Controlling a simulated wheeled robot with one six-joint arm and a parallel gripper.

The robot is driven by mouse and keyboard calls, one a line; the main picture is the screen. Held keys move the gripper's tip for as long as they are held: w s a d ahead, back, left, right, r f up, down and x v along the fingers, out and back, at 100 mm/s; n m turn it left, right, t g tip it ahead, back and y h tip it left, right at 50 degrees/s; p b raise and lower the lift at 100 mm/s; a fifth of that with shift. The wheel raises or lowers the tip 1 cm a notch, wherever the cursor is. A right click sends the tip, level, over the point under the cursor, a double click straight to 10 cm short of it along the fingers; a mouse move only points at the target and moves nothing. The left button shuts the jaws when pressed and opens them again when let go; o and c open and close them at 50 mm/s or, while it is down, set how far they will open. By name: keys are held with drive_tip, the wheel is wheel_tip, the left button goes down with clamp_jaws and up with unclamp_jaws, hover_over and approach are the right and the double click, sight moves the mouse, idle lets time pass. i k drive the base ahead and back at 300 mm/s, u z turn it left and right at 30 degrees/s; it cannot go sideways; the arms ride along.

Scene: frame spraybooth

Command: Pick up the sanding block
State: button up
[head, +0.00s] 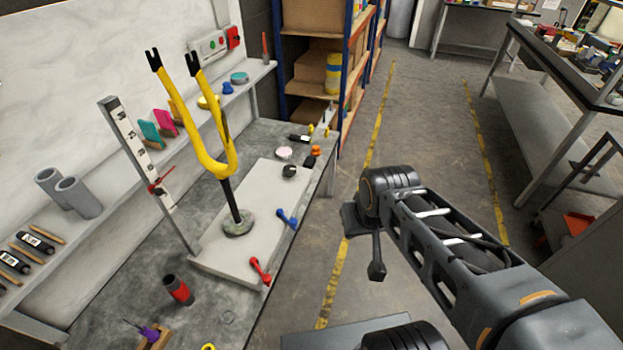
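I cannot tell for certain which item is the sanding block. Two small upright blocks, one teal (150,134) and one pink (165,122), lean on the narrow shelf along the white back wall, behind the yellow fork. A small orange and black item (313,157) lies near the bench's far right corner. My gripper (376,270) is at the end of my arm, over the floor to the right of the bench. It is apart from everything on the bench. Its fingers are too small and dark to tell whether they are open.
The yellow fork (212,160) stands upright on a post above a pale board (222,262) on the grey bench. A measuring upright (138,150) stands beside it. The floor aisle between yellow lines is clear.

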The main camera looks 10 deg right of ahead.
sight(310, 162)
drive_tip(key=u, duration=0.15)
drive_tip(key=k, duration=0.45)
drive_tip(key=z, duration=0.95)
drive_tip(key=i, duration=2.1)
drive_tip(key=u, duration=1.45)
drive_tip(key=i, duration=0.55)
drive_tip(key=u, duration=0.6)
